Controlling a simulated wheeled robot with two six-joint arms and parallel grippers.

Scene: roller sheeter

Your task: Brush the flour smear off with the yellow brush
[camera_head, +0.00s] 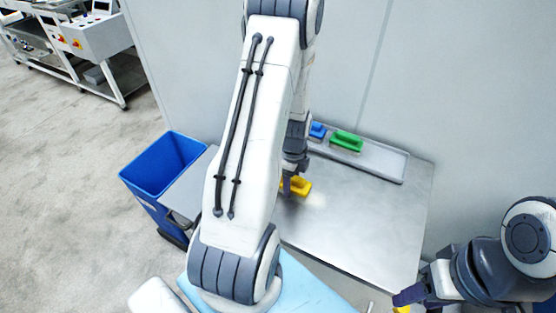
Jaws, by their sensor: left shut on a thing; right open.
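The yellow brush (303,187) is low at the steel table top, partly hidden by my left arm. My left gripper (290,188) is shut on it; its fingers are mostly hidden behind the arm. A faint pale flour smear (316,201) lies on the table just right of and in front of the brush. Whether the brush touches the table or the smear, I cannot tell. My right gripper (408,298) is open at the bottom right, beyond the table's front right corner.
The steel table (365,225) is clear to the right. A grey tray (385,163) along its back holds a blue brush (317,131) and a green brush (346,141). A blue bin (165,160) stands left. A yellow thing (402,309) shows below my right gripper.

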